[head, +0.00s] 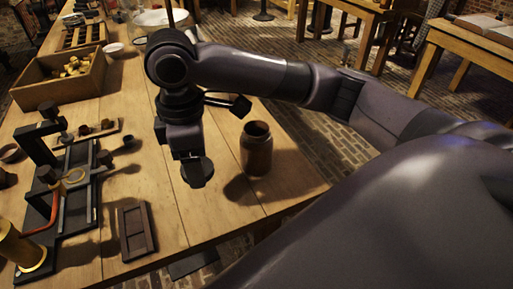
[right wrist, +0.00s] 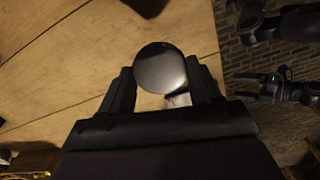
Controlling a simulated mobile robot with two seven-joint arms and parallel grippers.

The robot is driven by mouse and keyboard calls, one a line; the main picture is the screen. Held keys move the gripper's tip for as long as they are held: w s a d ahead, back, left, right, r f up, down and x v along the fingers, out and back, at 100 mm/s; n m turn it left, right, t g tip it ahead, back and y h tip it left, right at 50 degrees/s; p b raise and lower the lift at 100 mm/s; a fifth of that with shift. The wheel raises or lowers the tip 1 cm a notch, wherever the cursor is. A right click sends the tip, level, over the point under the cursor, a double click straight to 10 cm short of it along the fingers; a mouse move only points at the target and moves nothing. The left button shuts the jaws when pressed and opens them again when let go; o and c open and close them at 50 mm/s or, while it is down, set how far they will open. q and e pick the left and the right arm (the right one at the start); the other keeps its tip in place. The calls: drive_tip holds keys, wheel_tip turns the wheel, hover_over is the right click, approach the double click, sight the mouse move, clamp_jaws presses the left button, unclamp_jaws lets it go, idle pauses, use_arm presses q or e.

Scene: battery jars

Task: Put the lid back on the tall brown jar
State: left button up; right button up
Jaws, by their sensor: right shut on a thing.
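The tall brown jar (head: 256,155) stands upright on the wooden table near its right edge. Its top is open. My right gripper (head: 194,165) points down over the table, to the left of the jar and apart from it. It is shut on the lid (head: 198,174), a dark round disc. In the right wrist view the lid (right wrist: 160,68) shows as a shiny grey disc between the two fingers. A dark shape cut off by the top edge there may be the jar.
A small dark tray (head: 137,231) lies front left of the gripper. A black apparatus (head: 75,195) with a brass cylinder (head: 18,248) stands at the left. A wooden box of small blocks (head: 62,75) is behind it. Bare table surrounds the jar; brick floor lies past the edge.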

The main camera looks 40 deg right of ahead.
sight(256, 148)
drive_tip(key=m, duration=0.4)
drive_tip(key=shift+s+d+f, duration=0.1)
drive_tip(key=shift+d+f, duration=0.05)
drive_tip(key=shift+f, duration=0.2)
drive_tip(key=m, duration=0.2)
drive_tip(key=d+m, duration=0.1)
drive_tip(key=m, duration=0.1)
drive_tip(key=shift+f, duration=0.35)
drive_tip(key=d+m, duration=0.4)
drive_tip(key=shift+w+d+f+m, duration=0.2)
drive_tip(key=shift+w+f+m, duration=0.05)
drive_tip(key=shift+f+m, duration=0.1)
